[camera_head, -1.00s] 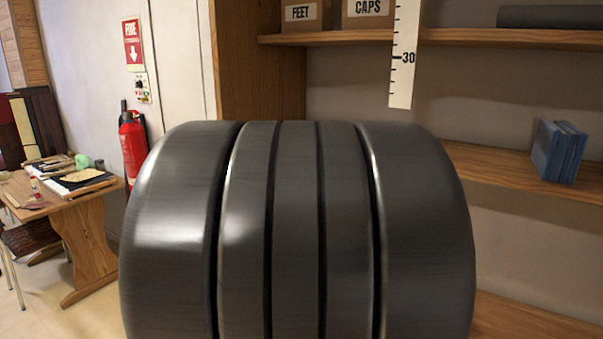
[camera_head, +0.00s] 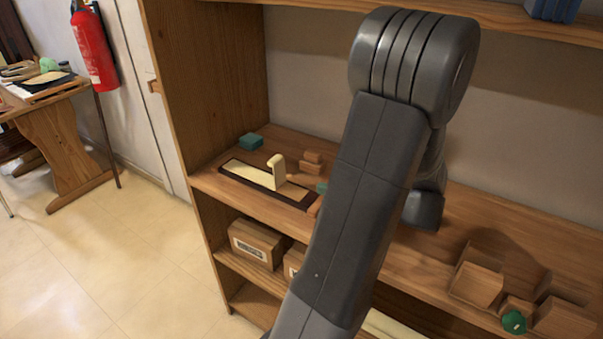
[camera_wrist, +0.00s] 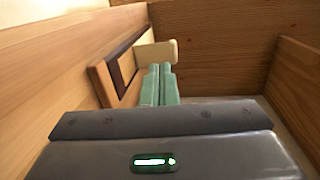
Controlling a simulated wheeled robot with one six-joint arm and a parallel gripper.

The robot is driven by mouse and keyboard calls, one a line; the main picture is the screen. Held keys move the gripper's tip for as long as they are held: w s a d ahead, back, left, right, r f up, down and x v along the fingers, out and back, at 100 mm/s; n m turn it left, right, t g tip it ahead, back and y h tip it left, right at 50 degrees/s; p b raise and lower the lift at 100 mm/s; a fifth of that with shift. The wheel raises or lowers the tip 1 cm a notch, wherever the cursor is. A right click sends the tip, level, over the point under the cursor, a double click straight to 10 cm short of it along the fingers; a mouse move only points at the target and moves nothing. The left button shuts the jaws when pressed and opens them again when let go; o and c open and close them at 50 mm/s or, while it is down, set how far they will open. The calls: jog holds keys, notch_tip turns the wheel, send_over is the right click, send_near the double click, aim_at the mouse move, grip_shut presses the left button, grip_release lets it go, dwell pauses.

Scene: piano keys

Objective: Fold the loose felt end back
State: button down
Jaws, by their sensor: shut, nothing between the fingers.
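A cream felt strip (camera_head: 245,174) lies on a dark-edged board (camera_head: 232,173) on the middle shelf. Its loose end (camera_head: 277,168) stands upright from the board, curled at the top. The cream end also shows in the wrist view (camera_wrist: 158,52), just beyond my fingertips, with the dark-edged board (camera_wrist: 124,63) to the left. My gripper (camera_wrist: 159,68) has two green fingers side by side, shut and empty. It points toward the felt end; I cannot tell whether they touch. In the head view only a little green of it (camera_head: 321,187) shows, left of my arm.
Small wooden blocks (camera_head: 312,163) lie behind the board, and a teal box (camera_head: 251,141) stands at the shelf's left. Wooden blocks (camera_head: 477,285) and a green item (camera_head: 514,321) are at the right. The cabinet's side wall (camera_head: 215,90) bounds the left.

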jog(key=w+d+t, duration=0.2)
jog(key=d, duration=0.1)
jog(key=p, duration=0.2)
send_near(279, 162)
jog(key=x, duration=0.6)
jog(key=shift+w+a+f, duration=0.1)
jog(key=shift+w+a, duration=0.2)
jog(key=shift+g, duration=0.3)
jog(key=shift+w+a+r+g+h+p, duration=0.25)
jog(key=shift+a+r+g+h+p, duration=0.1)
jog(key=shift+a+h+p, duration=0.1)
jog(key=shift+w+a+g+h+p, duration=0.2)
jog(key=shift+a+g+h+p, duration=0.15)
jog(key=shift+a+h, duration=0.1)
jog(key=shift+w+h, duration=0.15)
jog(key=shift+h, duration=0.15)
jog(key=shift+f, duration=0.1)
